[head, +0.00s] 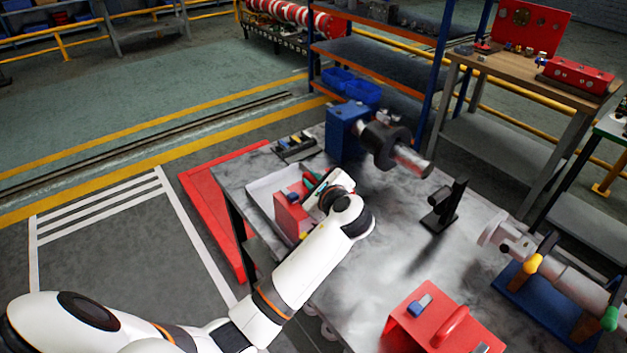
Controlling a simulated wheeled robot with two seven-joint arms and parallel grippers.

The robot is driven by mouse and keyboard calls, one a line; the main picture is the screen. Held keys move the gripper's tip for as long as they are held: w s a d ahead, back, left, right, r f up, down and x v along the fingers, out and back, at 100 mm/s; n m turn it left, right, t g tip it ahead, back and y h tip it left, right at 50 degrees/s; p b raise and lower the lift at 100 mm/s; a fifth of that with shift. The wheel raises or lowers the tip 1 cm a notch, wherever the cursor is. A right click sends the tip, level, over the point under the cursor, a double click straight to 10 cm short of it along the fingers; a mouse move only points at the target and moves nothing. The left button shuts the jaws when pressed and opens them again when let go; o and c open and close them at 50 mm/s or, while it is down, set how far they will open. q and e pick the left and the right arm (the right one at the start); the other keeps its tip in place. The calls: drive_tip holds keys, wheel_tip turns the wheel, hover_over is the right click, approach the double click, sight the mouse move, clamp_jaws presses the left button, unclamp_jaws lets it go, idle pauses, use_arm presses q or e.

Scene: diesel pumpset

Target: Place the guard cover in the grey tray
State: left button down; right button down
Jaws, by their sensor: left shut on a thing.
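The grey tray (264,192) is a shallow, pale tray at the left side of the workbench. A red, box-like piece (291,217), which looks like the guard cover, stands at the tray, its flat side facing me. My left gripper (318,192) is over the tray, beside the red piece's upper right. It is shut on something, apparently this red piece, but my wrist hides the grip. I cannot tell whether the piece touches the tray floor. Small red and teal parts show just behind the gripper. My right gripper is not in view.
A black stand (445,205) is right of my arm. A red box with a handle (440,322) is at the front, and a pump on a blue base (545,300) at right. The bench middle (400,255) is clear.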

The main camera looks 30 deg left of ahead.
use_arm(q)
drive_tip(key=c, duration=1.8)
unclamp_jaws()
drive_tip(key=shift+f, duration=0.1)
drive_tip(key=o, duration=0.4)
drive_tip(key=shift+o, duration=0.2)
drive_tip(key=v, duration=1.2)
drive_tip(key=shift+b, duration=0.45)
